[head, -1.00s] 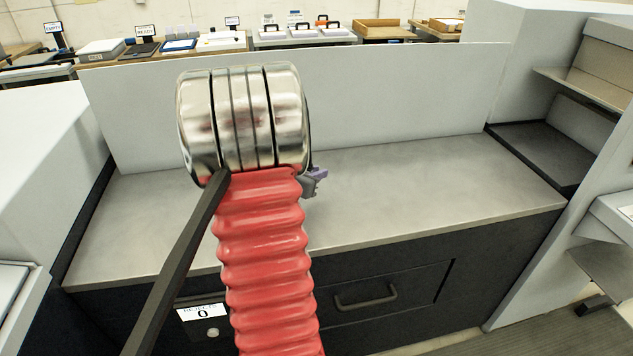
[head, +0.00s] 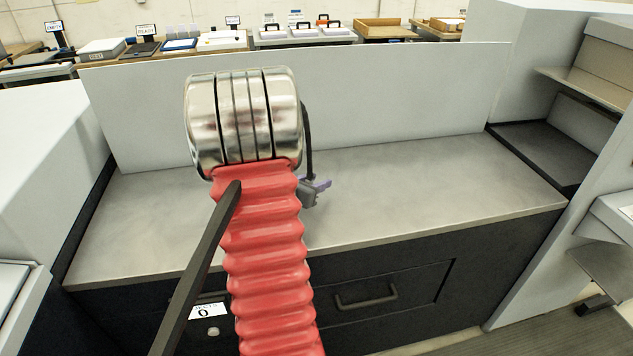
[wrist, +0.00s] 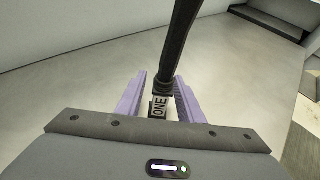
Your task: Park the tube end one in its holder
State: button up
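Tube end one (wrist: 160,104) shows in the wrist view as a dark end piece with a pale "ONE" label. It sits between the two purple fingers of my gripper (wrist: 160,92), which appear shut on it. The black tube (wrist: 182,40) runs from it up and away. In the head view my gripper (head: 318,187) is mostly hidden behind my arm, above the grey counter. A thin black tube (head: 308,130) rises beside my arm there. I cannot make out a holder in either view.
The grey counter (head: 420,185) is bare to the right of my gripper. A pale back panel (head: 400,95) stands behind it. White housings flank it, with a dark ledge (head: 545,152) at right. A drawer (head: 370,300) is below. Tables with trays stand farther back.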

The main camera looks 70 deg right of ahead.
jog(key=shift+r, duration=0.1)
jog(key=shift+w+a+r, duration=0.2)
jog(key=shift+a+r, duration=0.05)
jog(key=shift+a, duration=0.2)
jog(key=v, duration=1.1)
jog(key=shift+f, duration=0.1)
dwell(0.3)
jog(key=w+a+r+m+t+y, duration=0.2)
jog(key=a+m+t+y, duration=0.1)
jog(key=a, duration=1.3)
jog(key=w+a+r+m+t+y, duration=0.3)
jog(key=a+m+y, duration=0.2)
jog(key=a, duration=1.1)
jog(key=w+a+r+m+t+y, duration=0.2)
jog(key=a+m+y, duration=0.3)
jog(key=a, duration=1.1)
jog(key=shift+w+a+r+m+t, duration=0.3)
jog(key=shift+r+m+t, duration=0.3)
jog(key=shift+m, duration=0.4)
